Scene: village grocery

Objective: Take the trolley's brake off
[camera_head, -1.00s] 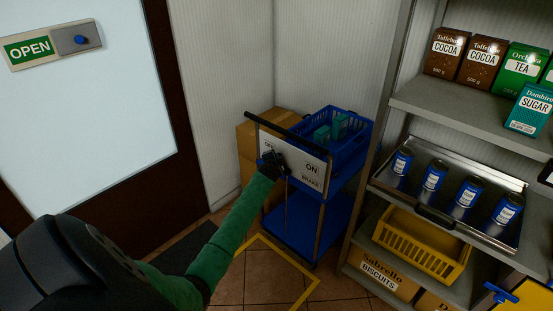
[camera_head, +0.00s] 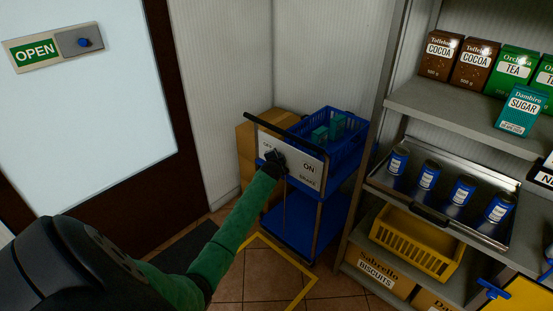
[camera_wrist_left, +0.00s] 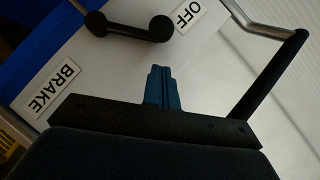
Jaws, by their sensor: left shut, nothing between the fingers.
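The blue trolley (camera_head: 318,222) stands against the back wall beside the shelves. Its white brake plate (camera_head: 318,166) carries the labels OFF, ON and BRAKE. My left gripper (camera_head: 273,158) is in front of the plate, just under the OFF label, and covers part of it. In the left wrist view the left gripper's blue fingers (camera_wrist_left: 161,84) are shut and empty. A black brake lever (camera_wrist_left: 128,27) with a round knob lies beyond the fingertips, its knob end beside the OFF label (camera_wrist_left: 187,15). The fingers look apart from the lever. My right gripper is not in view.
A blue basket (camera_head: 350,160) with teal boxes sits on the trolley. Cardboard boxes (camera_head: 250,140) stand behind it. Shelves with a metal tray (camera_head: 455,226) of cans and a yellow crate (camera_head: 405,248) are close on the right. A yellow floor line (camera_head: 290,259) runs in front.

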